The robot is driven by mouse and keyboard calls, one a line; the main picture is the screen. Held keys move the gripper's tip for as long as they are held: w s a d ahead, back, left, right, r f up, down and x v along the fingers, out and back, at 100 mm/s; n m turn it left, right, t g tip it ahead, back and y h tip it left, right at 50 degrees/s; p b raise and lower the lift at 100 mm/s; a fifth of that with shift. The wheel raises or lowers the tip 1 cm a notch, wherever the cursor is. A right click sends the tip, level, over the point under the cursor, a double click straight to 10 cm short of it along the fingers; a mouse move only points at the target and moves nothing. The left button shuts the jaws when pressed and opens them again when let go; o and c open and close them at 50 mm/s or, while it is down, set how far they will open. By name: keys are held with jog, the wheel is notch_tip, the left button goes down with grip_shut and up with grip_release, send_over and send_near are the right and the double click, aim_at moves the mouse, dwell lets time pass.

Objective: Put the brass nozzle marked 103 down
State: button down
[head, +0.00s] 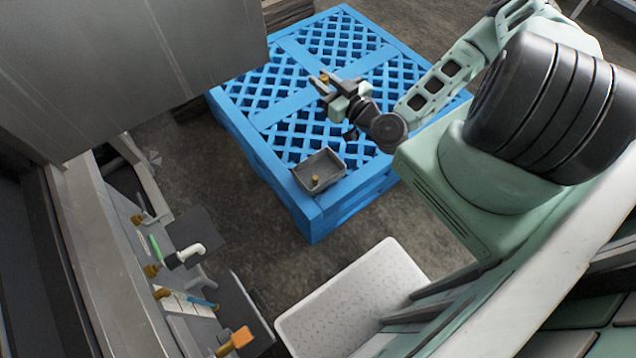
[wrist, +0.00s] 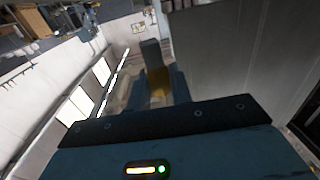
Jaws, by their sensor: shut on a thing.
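My gripper (head: 322,84) is shut on a small brass piece (head: 325,77), held above the blue pallet. The held piece also shows as a dull yellow shape between the fingers in the wrist view (wrist: 157,84). No marking can be read on it, so I cannot tell whether it is the nozzle marked 103. A grey tray (head: 336,178) sits on the near corner of the blue pallet (head: 257,165). Another small brass piece (head: 316,179) stands in the tray. My gripper is beyond the tray and apart from it.
A large grey panel (head: 130,70) rises at upper left. Much of the pallet top is bare.

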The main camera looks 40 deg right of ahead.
jog(key=w+d+f+n+g+y+b, duration=0.1)
jog(key=d+f+n+g+y+b, duration=0.1)
jog(key=f+b, duration=1.2)
jog(key=w+d+f+n+g+y+b, duration=0.1)
jog(key=f+n+y+b, duration=0.3)
jog(key=f+b, duration=1)
jog(key=d+g+y+b, duration=0.1)
jog(key=y+b, duration=0.2)
jog(key=b, duration=1.6)
jog(key=shift+w+d+f+n+y, duration=0.15)
jog(key=shift+w+d+n+y, duration=0.15)
notch_tip(320, 180, down, 10)
jog(key=b, duration=0.6)
jog(key=shift+b, duration=0.4)
jog(key=shift+f, duration=0.45)
jog(key=shift+f, duration=0.1)
